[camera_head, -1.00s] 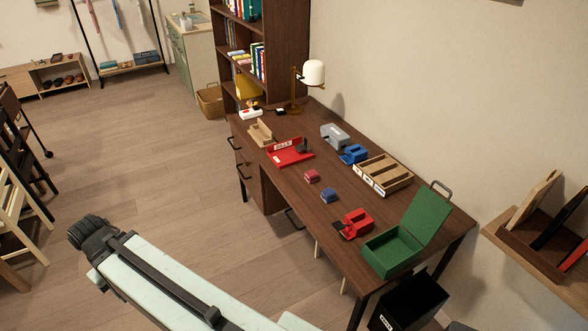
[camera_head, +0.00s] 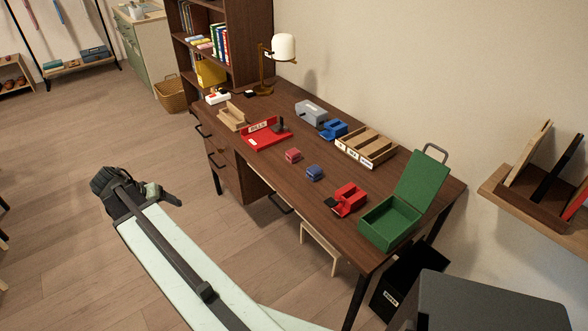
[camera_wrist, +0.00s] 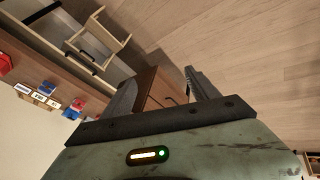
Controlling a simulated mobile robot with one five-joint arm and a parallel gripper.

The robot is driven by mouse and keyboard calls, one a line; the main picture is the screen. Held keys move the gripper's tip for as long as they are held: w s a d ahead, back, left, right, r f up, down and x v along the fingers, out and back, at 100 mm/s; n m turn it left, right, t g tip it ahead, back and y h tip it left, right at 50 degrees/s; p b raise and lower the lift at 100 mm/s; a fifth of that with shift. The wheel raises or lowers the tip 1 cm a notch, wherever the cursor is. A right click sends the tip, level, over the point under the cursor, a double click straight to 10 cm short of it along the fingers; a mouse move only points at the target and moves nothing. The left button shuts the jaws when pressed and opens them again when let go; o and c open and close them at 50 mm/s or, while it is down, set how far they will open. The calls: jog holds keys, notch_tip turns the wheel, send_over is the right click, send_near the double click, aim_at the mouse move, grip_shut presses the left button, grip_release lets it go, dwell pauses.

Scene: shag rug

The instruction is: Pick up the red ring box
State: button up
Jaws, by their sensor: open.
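The red ring box (camera_head: 293,155) is a small, dull red block on the dark wooden desk, between the red tray and a similar small blue box (camera_head: 314,173). My gripper (camera_wrist: 162,82) is open and empty in the wrist view, its two fingers apart with floor and a brown cabinet beyond them. In the head view my arm reaches over the floor at the left front, and the gripper end is left of the desk, well away from the red ring box. I cannot pick out the red ring box surely in the wrist view.
The desk (camera_head: 270,180) also bears a red tray (camera_head: 266,139), a red desk tool (camera_head: 349,198), an open green box (camera_head: 392,221), a wooden sorter (camera_head: 367,147), a blue desk tool (camera_head: 333,130) and a lamp (camera_head: 283,50). Floor left of the desk is free.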

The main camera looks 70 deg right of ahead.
jog(key=s+d+f+m+g+h+b, duration=0.25)
jog(key=s+d+m, duration=0.2)
jog(key=d, duration=0.75)
jog(key=s+d+f+m+g+h+b, duration=0.1)
jog(key=s+d+m+b, duration=0.3)
jog(key=d, duration=0.7)
jog(key=m+g+h+b, duration=0.2)
jog(key=m+g+b, duration=0.1)
jog(key=m, duration=0.2)
send_near(292, 152)
jog(key=shift+x, duration=0.8)
jog(key=shift+s, duration=0.25)
jog(key=b+x, duration=0.1)
jog(key=x, duration=0.3)
jog(key=b+x, duration=0.1)
jog(key=x, duration=0.2)
jog(key=shift+w+d+f+b, duration=0.15)
jog(key=shift+w+b, duration=0.1)
jog(key=shift+b, duration=0.05)
jog(key=shift+s+d, duration=0.2)
jog(key=c, duration=1.5)
